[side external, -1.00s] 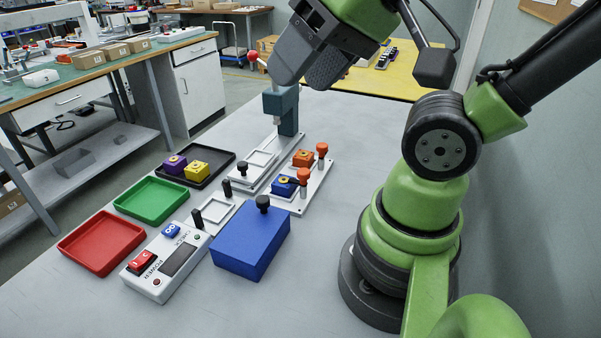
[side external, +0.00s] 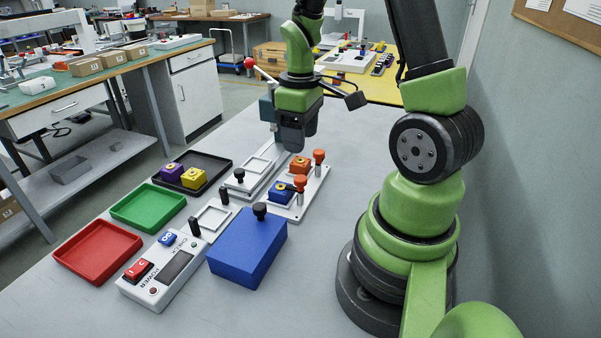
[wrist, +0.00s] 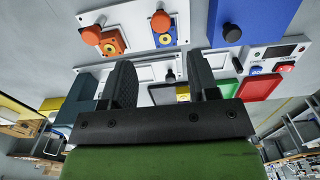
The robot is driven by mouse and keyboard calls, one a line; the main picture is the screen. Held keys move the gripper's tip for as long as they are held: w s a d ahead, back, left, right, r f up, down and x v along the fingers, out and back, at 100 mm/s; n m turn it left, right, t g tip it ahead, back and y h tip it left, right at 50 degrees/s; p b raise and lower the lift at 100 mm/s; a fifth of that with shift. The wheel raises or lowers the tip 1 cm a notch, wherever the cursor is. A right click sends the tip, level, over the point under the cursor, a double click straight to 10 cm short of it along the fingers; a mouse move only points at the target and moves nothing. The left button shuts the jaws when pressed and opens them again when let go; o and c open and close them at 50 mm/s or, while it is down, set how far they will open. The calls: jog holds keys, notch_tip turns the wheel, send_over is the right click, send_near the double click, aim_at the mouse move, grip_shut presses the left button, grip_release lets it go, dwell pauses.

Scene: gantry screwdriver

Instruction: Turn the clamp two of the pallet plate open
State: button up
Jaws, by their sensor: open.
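The white pallet plate (side external: 316,186) lies on the grey table, right of the gantry screwdriver's base. It carries an orange block (side external: 299,165) and a blue block (side external: 279,191). Two orange clamp knobs stand on it: a far one (side external: 319,156) and a near one (side external: 300,182). In the wrist view the knobs show beside the orange block (wrist: 92,35) and over the blue block (wrist: 160,20). I cannot tell which is clamp two. My gripper (side external: 297,148) points down above the plate's far left end, apart from both knobs. Its fingers are open and empty (wrist: 160,72).
The screwdriver column with a red-balled lever (side external: 250,63) stands close behind my gripper. A blue box (side external: 247,245) with a black knob and a white check unit (side external: 160,270) are nearer. Green (side external: 150,208), red (side external: 97,252) and black (side external: 215,168) trays lie left.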

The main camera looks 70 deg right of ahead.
aim_at(300, 178)
notch_tip(300, 178, down, 9)
jog(key=shift+f, duration=0.1)
dwell(0.3)
jog(key=c, duration=0.9)
